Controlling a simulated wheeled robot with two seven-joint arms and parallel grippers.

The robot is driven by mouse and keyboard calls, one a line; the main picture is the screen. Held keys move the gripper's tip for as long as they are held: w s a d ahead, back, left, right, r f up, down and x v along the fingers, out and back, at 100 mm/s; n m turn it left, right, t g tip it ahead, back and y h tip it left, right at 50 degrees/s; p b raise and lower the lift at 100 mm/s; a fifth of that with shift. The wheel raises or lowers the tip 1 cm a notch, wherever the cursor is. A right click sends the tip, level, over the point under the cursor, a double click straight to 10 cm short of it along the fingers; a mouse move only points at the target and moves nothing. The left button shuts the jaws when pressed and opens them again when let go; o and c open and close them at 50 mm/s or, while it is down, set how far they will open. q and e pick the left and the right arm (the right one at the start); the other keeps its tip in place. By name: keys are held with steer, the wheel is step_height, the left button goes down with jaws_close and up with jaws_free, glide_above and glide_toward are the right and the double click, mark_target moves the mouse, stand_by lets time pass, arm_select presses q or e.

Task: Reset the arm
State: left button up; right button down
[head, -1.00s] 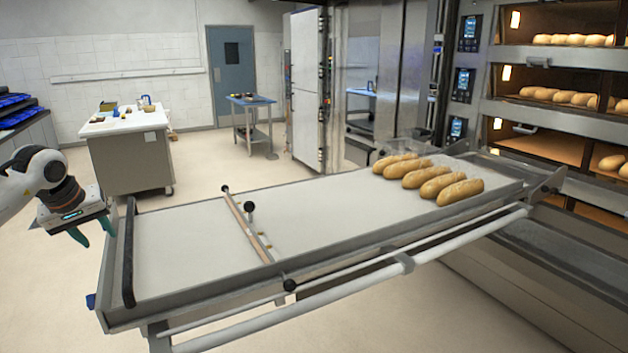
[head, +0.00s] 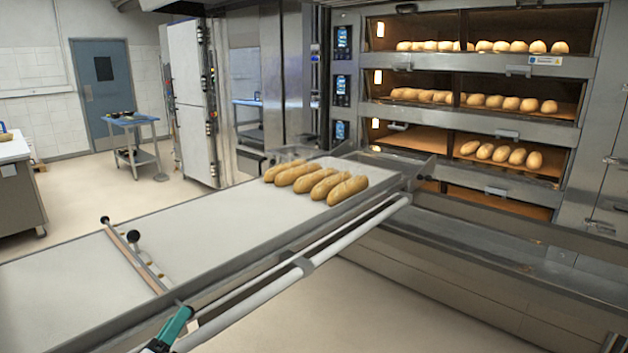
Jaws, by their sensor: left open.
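My left gripper (head: 174,328) shows at the bottom edge of the head view, left of centre. A teal finger overlaps the near rail of the long loader (head: 70,262) in the picture; I cannot tell whether it touches. The gripper is open and I see nothing held in it. Most of the left arm is below the frame. My right gripper is not in view.
Several baguettes (head: 347,190) lie at the loader's oven end. A crossbar with black knobs (head: 134,258) spans the loader. Deck ovens (head: 415,82) with bread stand at right. A blue table (head: 133,122) and open floor lie at left.

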arm_select(q)
steer(key=s+a+f+n+g+y, duration=0.2)
steer(key=s+f+n+g+y, duration=0.3)
steer(key=f+n, duration=0.6)
steer(key=s+d+f+n+g, duration=0.2)
steer(key=s+f+n+g, duration=0.25)
steer(key=s, duration=0.35)
steer(key=s+d+f+n+g+h, duration=0.1)
steer(key=s+d+f+n+g, duration=0.2)
steer(key=s+n, duration=0.35)
steer(key=s+d+f+n+g, duration=0.25)
steer(key=s+n, duration=0.25)
steer(key=s, duration=0.4)
step_height(320, 180, down, 26)
steer(key=g, duration=0.2)
steer(key=s+a+f, duration=0.2)
steer(key=s+f, duration=0.6)
steer(key=s+a+f+g, duration=0.1)
steer(key=s+f, duration=0.7)
steer(key=s, duration=0.1)
steer(key=shift+a+f+m, duration=0.15)
steer(key=shift+a+m, duration=0.25)
steer(key=shift+s, duration=0.1)
